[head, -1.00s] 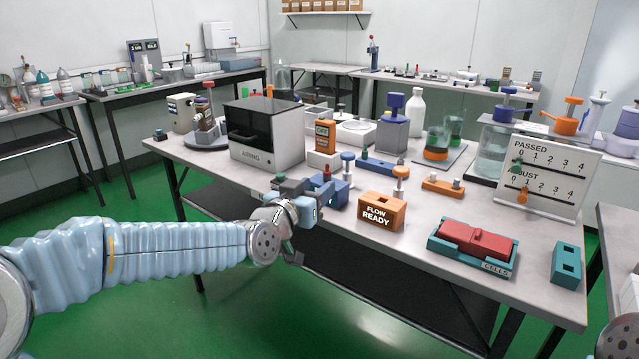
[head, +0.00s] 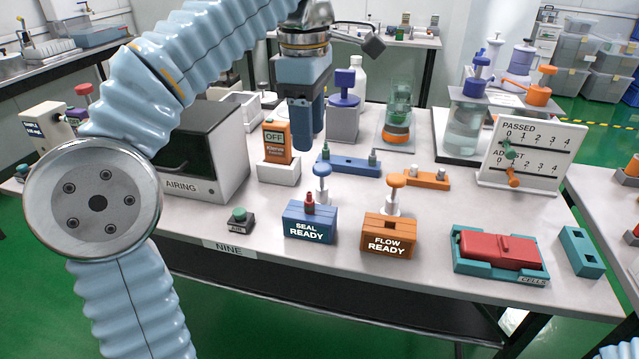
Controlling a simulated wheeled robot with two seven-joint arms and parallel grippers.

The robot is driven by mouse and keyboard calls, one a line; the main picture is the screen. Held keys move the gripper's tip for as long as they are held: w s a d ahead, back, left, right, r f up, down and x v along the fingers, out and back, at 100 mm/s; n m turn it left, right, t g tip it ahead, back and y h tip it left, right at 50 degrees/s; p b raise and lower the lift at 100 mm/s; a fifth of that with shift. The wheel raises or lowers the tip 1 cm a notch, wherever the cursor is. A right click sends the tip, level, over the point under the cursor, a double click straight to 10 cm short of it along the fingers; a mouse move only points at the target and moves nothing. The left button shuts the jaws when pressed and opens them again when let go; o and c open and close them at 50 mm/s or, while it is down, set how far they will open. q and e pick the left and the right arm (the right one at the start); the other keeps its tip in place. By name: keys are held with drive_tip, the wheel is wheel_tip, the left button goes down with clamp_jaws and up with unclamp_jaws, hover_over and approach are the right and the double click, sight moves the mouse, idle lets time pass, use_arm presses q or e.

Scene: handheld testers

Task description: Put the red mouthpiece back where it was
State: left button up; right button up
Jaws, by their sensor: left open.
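A small red peg-like piece (head: 310,203), which looks like the red mouthpiece, stands upright in the blue SEAL READY block (head: 309,224). A blue-topped plunger (head: 322,180) rises just behind it. An orange handheld tester (head: 276,143) reading OFF stands in a white cradle (head: 279,172). My left gripper (head: 308,140) points down over the table, above and behind the red piece and to the right of the tester. Its fingers are seen nearly edge-on, with nothing visible in them. My right gripper is out of view.
The orange FLOW READY block (head: 389,236) stands right of the blue one. A blue bar (head: 350,163) with pegs lies behind. A green button (head: 239,220) is at the front left. The AIRING box (head: 195,150) stands left, partly behind my arm. The red-lidded CELLS tray (head: 500,255) is at right.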

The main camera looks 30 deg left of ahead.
sight(309, 193)
use_arm(q)
drive_tip(key=f+b, duration=0.1)
drive_tip(key=f, duration=0.1)
drive_tip(key=f+b, duration=0.1)
drive_tip(key=f, duration=0.2)
drive_tip(key=f+b, duration=0.1)
drive_tip(key=f, duration=0.1)
drive_tip(key=shift+s+a+f, duration=0.15)
drive_tip(key=shift+s+f, duration=0.1)
drive_tip(key=shift+f, duration=0.15)
drive_tip(key=f, duration=0.2)
drive_tip(key=f+b, duration=0.1)
drive_tip(key=f, duration=0.2)
drive_tip(key=shift+d+f, duration=0.25)
drive_tip(key=shift+f, duration=0.05)
clamp_jaws()
